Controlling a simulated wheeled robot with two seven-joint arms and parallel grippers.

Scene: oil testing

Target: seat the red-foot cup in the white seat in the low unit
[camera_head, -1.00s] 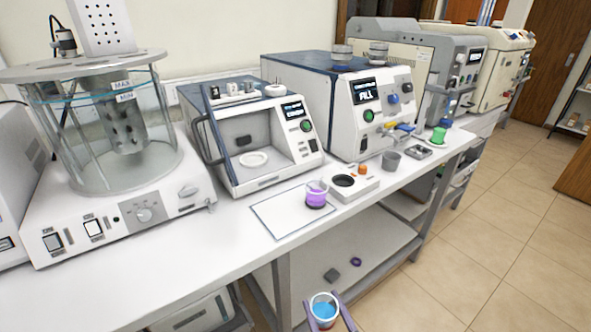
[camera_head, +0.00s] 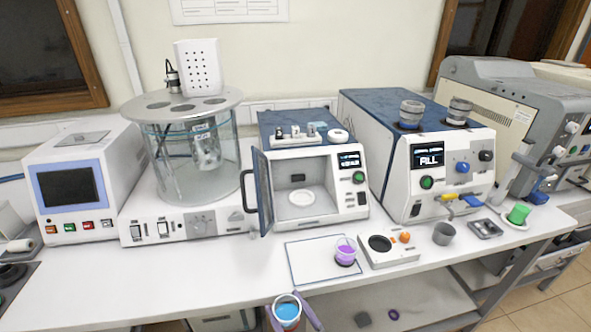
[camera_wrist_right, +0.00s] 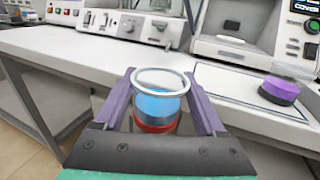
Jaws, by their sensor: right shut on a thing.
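The red-foot cup (camera_wrist_right: 158,105) is a clear cup with blue liquid and a red base. My right gripper (camera_wrist_right: 160,112) is shut on it and holds it upright; in the head view the cup (camera_head: 287,311) is at the bottom edge, in front of the bench's front edge. The low unit (camera_head: 306,177) stands on the bench with its door swung open to the left. The round white seat (camera_head: 301,197) lies on its chamber floor and looks empty. The held cup is in front of and below the unit, apart from it. My left gripper is not in view.
A purple-liquid cup (camera_head: 345,252) stands on the right part of an outlined white mat (camera_head: 312,262) in front of the unit. The open door (camera_head: 262,190) juts toward the front. A small plate device (camera_head: 388,252) and a grey cup (camera_head: 443,234) stand to the right. The front left bench is clear.

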